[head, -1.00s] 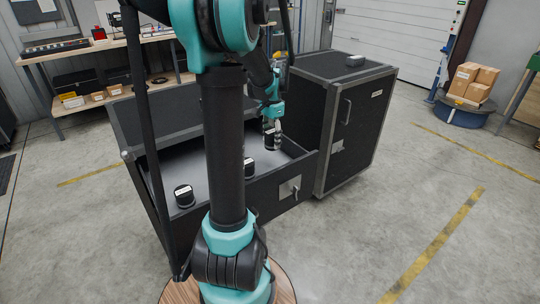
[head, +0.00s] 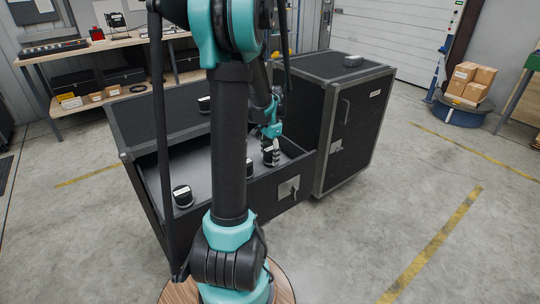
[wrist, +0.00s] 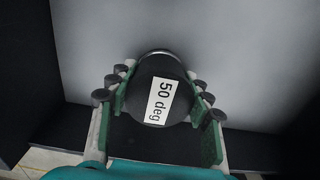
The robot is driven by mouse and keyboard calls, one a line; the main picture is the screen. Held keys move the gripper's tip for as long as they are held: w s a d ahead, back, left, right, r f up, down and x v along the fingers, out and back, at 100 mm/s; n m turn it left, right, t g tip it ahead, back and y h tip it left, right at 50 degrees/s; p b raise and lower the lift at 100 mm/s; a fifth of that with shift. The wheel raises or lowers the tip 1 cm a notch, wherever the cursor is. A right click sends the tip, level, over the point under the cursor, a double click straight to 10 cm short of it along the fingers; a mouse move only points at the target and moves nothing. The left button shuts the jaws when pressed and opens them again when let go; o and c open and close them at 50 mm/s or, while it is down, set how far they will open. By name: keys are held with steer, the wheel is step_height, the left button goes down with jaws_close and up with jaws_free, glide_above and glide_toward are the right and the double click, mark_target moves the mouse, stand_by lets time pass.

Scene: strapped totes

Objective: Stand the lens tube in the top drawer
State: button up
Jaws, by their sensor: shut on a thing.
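My gripper (head: 270,146) is shut on a black lens tube (head: 269,158), low inside the open top drawer (head: 292,172) near its right end. In the wrist view the tube (wrist: 160,92) sits between the green-padded fingers (wrist: 158,100), its white "50 deg" label facing the camera. The tube looks upright; I cannot tell whether its base touches the drawer floor. Two other black tubes with white labels stand in the drawer: one at the left front (head: 182,196), one (head: 249,168) near the middle, partly hidden by my arm.
A small black labelled item (head: 204,104) lies on the drawer case's top, beside my arm. A tall black case (head: 345,120) stands right of the drawer, with a small grey object (head: 353,61) on top. A workbench (head: 100,48) is behind.

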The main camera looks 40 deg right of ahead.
mark_target(270, 148)
steer(key=o, duration=1.4)
step_height(270, 148, up, 12)
steer(key=shift+r, duration=0.1)
